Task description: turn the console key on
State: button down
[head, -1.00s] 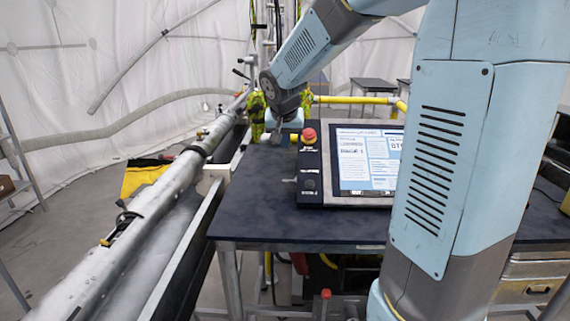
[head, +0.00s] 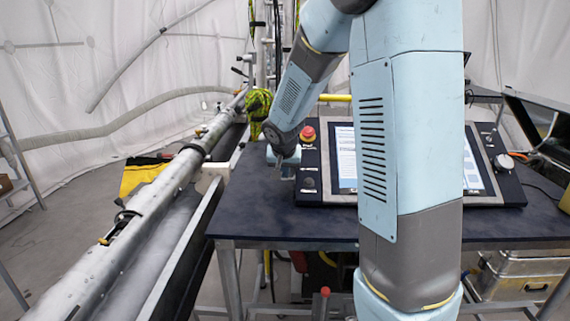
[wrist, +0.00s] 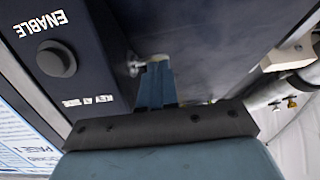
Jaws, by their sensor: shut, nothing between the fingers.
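The console (head: 511,190) is a dark sloped panel with a lit screen, on the dark table, partly hidden behind my arm. In the wrist view its side (wrist: 105,40) carries an "ENABLE" label and a partly readable "KEY" label. The small silver key (wrist: 134,64) sticks out beside the "KEY" label. My gripper (wrist: 158,64) is shut and empty, with its fingertips just right of the key; I cannot tell whether they touch it. In the head view my gripper (head: 281,160) is low at the console's left edge, and the key is hard to make out there.
A red mushroom button (head: 308,133) and a round black button (wrist: 56,58) sit on the console's left strip. The dark table (head: 255,213) is clear at its front left. A long metal tube (head: 150,208) runs along the left. A knob (head: 503,162) is on the console's right.

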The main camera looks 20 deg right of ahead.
jog(key=shift+s+f, duration=0.1)
dwell(0.3)
jog(key=shift+s+a+f, duration=0.2)
jog(key=shift+s+f, duration=0.2)
jog(key=shift+f, duration=0.2)
jog(key=shift+s+f, duration=0.25)
jog(key=shift+s, duration=0.05)
jog(key=shift+w+d+r, duration=0.1)
